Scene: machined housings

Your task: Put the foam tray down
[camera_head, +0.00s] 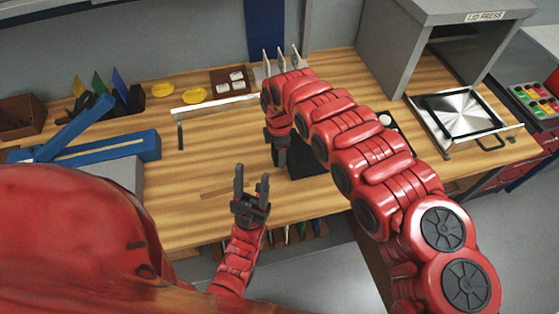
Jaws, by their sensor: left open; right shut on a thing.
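A dark, flat-sided piece that looks like the foam tray (306,164) is at the table's middle, largely hidden behind my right arm. My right gripper (279,158) points down at its left edge and is shut on it; the fingertips are hard to make out. I cannot tell whether the tray touches the table. My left gripper (252,178) is open and empty, fingers pointing up, near the table's front edge, to the left of and nearer than the tray.
The wooden table (205,150) has clear room left of the tray. A blue tool (110,148) lies at the left. The grey lid press (430,30) and a square metal plate (462,112) stand at the right.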

